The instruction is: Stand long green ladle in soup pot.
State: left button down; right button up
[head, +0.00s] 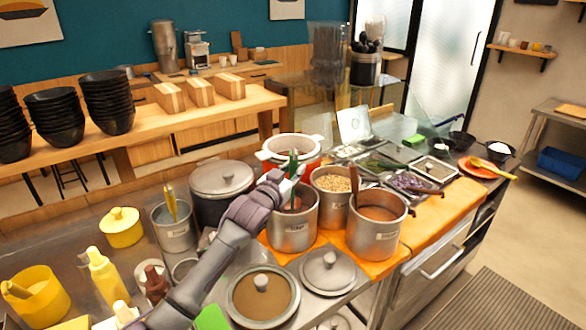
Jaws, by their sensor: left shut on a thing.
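The long green ladle (293,162) shows as a narrow green handle, roughly upright. My left gripper (290,180) is shut on it, over the left one of the front steel pots (292,232). Behind the gripper is a red pot with a white rim (310,143). My right gripper is not in view.
A steel pot of beans (333,183) stands close behind the front pots. A lidded dark pot (221,180) and a steel container with yellow handles (174,232) are to the left. Lids (327,271) lie in front. Topping trays (435,168) fill the right counter.

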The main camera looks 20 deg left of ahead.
pick_arm(q)
notch_tip(320, 180, down, 8)
jog(key=b, duration=0.4)
jog(key=shift+s+d, duration=0.1)
jog(key=shift+s, duration=0.05)
dwell(0.6)
jog(key=shift+s+d+f+p, duration=0.1)
jog(key=shift+s+d+p, duration=0.1)
jog(key=shift+s, duration=0.25)
jog(key=shift+s+d+f+p, duration=0.1)
jog(key=shift+s+p, duration=0.05)
jog(key=shift+s, duration=0.25)
jog(key=c, duration=0.9)
grip_release()
jog(key=shift+o, duration=0.2)
notch_tip(320, 180, up, 13)
jog(key=s+d+p, duration=0.1)
jog(key=s+p, duration=0.1)
jog(key=p, duration=1.1)
jog(key=shift+s+f, duration=0.15)
jog(key=shift+s, duration=0.25)
